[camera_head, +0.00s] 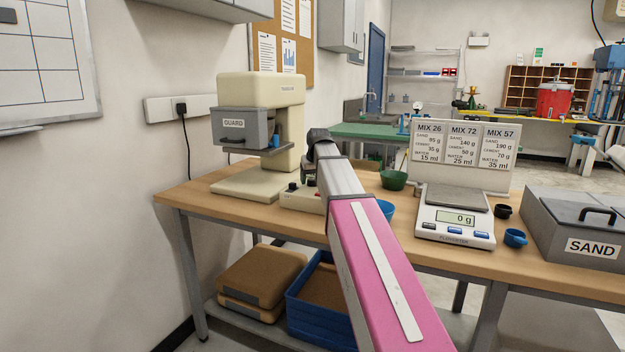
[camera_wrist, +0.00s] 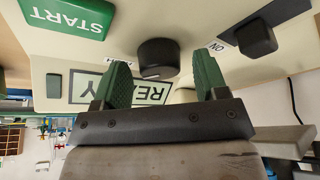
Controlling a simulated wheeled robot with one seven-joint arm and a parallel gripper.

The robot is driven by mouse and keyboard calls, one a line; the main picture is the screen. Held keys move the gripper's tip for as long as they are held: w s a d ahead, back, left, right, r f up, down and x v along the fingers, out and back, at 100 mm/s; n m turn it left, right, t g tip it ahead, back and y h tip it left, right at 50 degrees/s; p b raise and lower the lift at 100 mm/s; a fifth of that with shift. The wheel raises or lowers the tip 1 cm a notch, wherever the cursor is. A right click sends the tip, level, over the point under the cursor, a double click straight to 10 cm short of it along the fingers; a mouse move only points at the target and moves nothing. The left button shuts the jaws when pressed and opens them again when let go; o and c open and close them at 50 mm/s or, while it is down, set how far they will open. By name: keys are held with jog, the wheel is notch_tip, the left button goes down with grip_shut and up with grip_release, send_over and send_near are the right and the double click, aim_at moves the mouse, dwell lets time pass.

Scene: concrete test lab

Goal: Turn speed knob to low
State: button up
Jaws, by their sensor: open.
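In the wrist view, which is upside down, a round black knob (camera_wrist: 158,58) sits on the cream control panel. A partly covered label, possibly "HIGH", is beside it, so I take it for the speed knob. My gripper (camera_wrist: 161,72) is open, with its green fingers apart on either side of the knob; I cannot tell whether they touch it. In the head view the control box (camera_head: 299,198) is at the foot of the cream mixer (camera_head: 275,88), and my arm partly hides it. My gripper's fingers are hard to make out there.
A green START button (camera_wrist: 68,15), a READY display (camera_wrist: 122,92) and a black switch (camera_wrist: 256,38) by an ON label surround the knob. On the bench, a green bowl (camera_head: 393,180), a scale (camera_head: 455,232) and a SAND box (camera_head: 585,247) stand to the right.

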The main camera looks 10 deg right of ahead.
jog(key=c, duration=0.9)
jog(key=shift+n, duration=0.3)
jog(key=n+y, duration=0.1)
jog(key=n, duration=0.1)
jog(key=shift+w+d+n, duration=0.1)
jog(key=shift+n, duration=0.3)
jog(key=n+g+y, duration=0.1)
jog(key=n, duration=0.2)
jog(key=shift+n+y, duration=0.3)
jog(key=n, duration=0.2)
jog(key=n+g+y, duration=0.1)
jog(key=n, duration=0.1)
jog(key=shift+w+g, duration=0.1)
jog(key=shift+g, duration=0.2)
jog(key=shift+n+g, duration=0.5)
jog(key=shift+n, duration=1)
jog(key=shift+f, duration=0.1)
